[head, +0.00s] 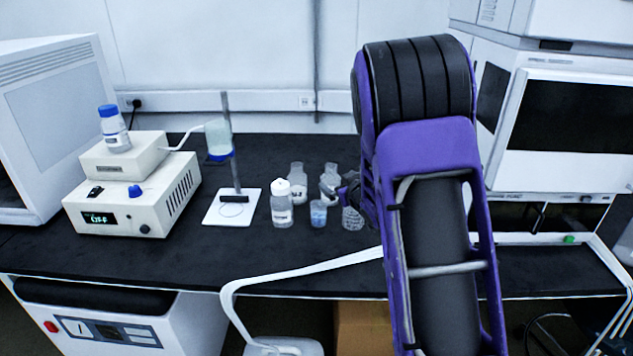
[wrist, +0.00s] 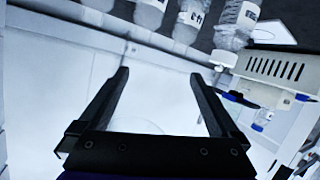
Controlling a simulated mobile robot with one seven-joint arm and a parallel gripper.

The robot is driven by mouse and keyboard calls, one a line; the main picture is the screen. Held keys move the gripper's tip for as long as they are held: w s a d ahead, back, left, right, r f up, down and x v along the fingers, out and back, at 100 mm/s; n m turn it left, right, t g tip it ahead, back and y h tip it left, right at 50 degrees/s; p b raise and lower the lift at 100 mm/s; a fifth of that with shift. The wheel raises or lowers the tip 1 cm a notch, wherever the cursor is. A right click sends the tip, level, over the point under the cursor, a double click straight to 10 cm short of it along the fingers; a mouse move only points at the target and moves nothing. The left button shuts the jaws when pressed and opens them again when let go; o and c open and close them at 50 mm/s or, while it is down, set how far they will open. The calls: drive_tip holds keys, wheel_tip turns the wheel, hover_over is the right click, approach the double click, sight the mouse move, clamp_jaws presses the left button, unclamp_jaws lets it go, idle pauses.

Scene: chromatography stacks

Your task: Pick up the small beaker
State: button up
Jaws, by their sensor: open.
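A small beaker with blue liquid (head: 318,213) stands on the black bench. A clear small beaker (head: 352,217) stands just to its right; I cannot tell which one the task means. My gripper (wrist: 160,74) is open, with nothing between its fingers in the wrist view. In the head view, its dark end shows partly beside and behind the clear beaker, with much of it hidden by my arm. In the wrist view, several glass vessels lie beyond the fingertips at the top edge, cut off by the frame.
A white-capped bottle (head: 282,204) stands left of the beakers, and two flasks, one labelled (head: 297,182), stand behind. Further left are a stand with a white base (head: 232,208) and a white instrument (head: 135,200). A white analyser (head: 570,130) stands at right. Bare bench lies in front.

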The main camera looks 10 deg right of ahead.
drive_tip(key=m, duration=0.2)
approach(316, 204)
drive_tip(key=shift+g+y, duration=0.3)
drive_tip(key=shift+g, duration=0.1)
drive_tip(key=b+x, duration=0.1)
drive_tip(key=x, duration=0.3)
drive_tip(key=shift+w+d, duration=0.1)
drive_tip(key=shift+w, duration=0.15)
drive_tip(key=shift+x, duration=3.2)
drive_tip(key=shift+r, duration=0.1)
drive_tip(key=shift+d, duration=0.1)
drive_tip(key=c, duration=1.5)
drive_tip(key=shift+r, duration=0.2)
